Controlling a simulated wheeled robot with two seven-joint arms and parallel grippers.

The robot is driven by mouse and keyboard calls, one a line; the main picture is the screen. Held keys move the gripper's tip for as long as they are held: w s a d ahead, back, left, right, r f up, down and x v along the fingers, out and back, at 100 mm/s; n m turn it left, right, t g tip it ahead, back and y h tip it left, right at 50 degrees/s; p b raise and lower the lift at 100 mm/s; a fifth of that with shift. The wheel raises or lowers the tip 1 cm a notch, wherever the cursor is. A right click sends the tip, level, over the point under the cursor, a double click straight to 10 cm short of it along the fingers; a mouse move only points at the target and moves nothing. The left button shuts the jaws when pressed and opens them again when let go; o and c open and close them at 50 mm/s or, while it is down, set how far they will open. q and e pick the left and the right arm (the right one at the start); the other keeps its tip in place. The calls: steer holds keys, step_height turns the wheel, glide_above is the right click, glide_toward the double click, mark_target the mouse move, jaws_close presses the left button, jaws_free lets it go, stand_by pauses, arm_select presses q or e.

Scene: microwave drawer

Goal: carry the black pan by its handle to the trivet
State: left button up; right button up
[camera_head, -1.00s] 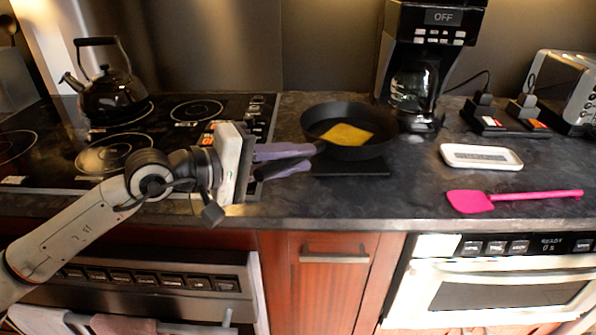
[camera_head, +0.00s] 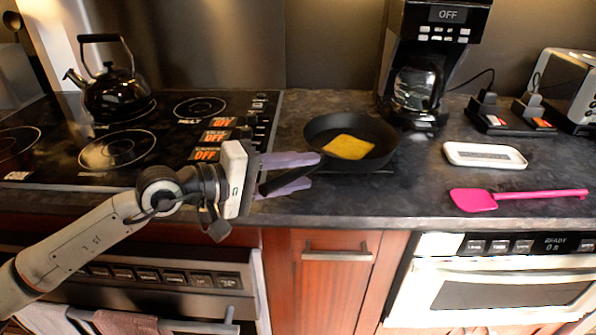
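The black pan (camera_head: 378,152) is upright on the counter, over the dark square trivet (camera_head: 383,172). Only a small edge of the trivet shows below the pan, and the pan appears to rest on it. A yellow square slice (camera_head: 347,147) lies in the pan. The pan's black handle (camera_head: 285,178) points left and toward the front. My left gripper (camera_head: 300,172) has its purple fingers spread apart, one on each side of the handle, with gaps visible. My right gripper is not in view.
The stove (camera_head: 117,150) with a black kettle (camera_head: 118,95) is at the left. A coffee maker (camera_head: 417,75) stands behind the pan. A white tray (camera_head: 485,155), a pink spatula (camera_head: 475,200) and a toaster (camera_head: 565,85) are to the right.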

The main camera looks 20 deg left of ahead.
arm_select(q)
steer(key=shift+r, duration=0.1)
steer(key=shift+a, duration=0.15)
steer(key=v, duration=0.2)
steer(key=b+v, duration=0.1)
steer(key=v, duration=0.2)
steer(key=b+v, duration=0.1)
steer(key=v, duration=0.1)
steer(key=shift+s+a+f, duration=0.2)
steer(key=shift+s+f, duration=0.05)
steer(key=shift+s, duration=0.05)
steer(key=shift+s+a+r+b, duration=0.2)
steer(key=shift+s+a+b, duration=0.1)
steer(key=shift+s+b, duration=0.3)
steer(key=p+v, duration=0.1)
steer(key=p, duration=0.1)
steer(key=p+v, duration=0.1)
steer(key=p, duration=0.2)
steer(key=shift+s+a+r, duration=0.2)
steer(key=shift+a+r, duration=0.1)
steer(key=shift+r, duration=0.05)
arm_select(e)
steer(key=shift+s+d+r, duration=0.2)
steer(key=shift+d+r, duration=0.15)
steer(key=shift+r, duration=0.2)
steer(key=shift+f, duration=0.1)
